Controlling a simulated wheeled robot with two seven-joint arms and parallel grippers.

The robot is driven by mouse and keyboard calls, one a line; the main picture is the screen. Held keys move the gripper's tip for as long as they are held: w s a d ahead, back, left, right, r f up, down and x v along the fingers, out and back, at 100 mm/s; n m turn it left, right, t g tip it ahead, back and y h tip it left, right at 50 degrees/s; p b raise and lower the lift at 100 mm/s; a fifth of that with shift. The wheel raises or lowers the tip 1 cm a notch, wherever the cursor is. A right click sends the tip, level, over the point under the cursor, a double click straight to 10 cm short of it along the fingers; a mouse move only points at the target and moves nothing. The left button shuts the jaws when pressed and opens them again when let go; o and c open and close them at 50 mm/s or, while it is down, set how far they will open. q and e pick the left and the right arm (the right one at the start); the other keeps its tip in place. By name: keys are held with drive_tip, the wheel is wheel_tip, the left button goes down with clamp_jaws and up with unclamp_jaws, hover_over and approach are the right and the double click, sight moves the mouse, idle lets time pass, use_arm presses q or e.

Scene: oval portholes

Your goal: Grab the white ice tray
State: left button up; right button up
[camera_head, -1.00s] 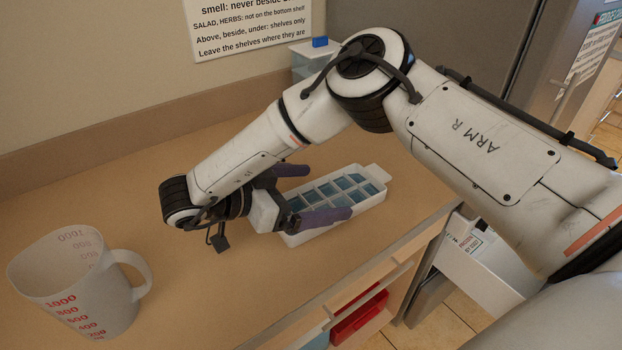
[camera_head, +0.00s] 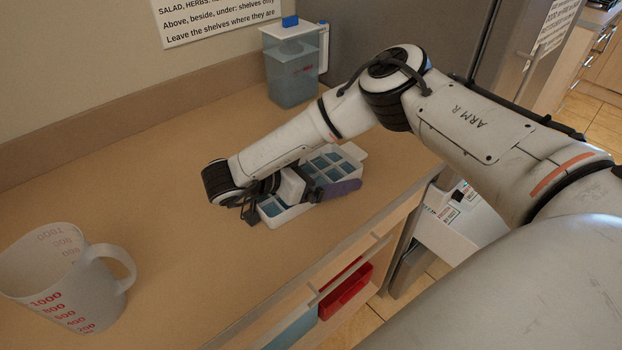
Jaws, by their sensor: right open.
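The white ice tray (camera_head: 347,153) lies on the wooden counter, with blue contents in its compartments. My right gripper (camera_head: 325,180) is over the tray, its purple fingers pointing toward the tray's far right end. One finger shows along the tray's near side; the other is mostly hidden behind the arm. The gripper is open, and I cannot tell whether a finger touches the tray. The wrist covers part of the tray's left half. My left gripper does not show.
A measuring jug (camera_head: 66,278) with red numbers stands at the front left of the counter (camera_head: 180,200). A lidded pitcher (camera_head: 293,70) stands at the back, near the grey fridge (camera_head: 420,38). A red bin (camera_head: 345,292) sits below the counter's front edge.

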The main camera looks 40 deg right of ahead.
drive_tip(key=shift+c, duration=0.3)
drive_tip(key=c, duration=1.2)
drive_tip(key=shift+c, duration=0.2)
drive_tip(key=shift+r, duration=0.2)
wheel_tip(320, 180, up, 10)
drive_tip(key=shift+f, duration=0.15)
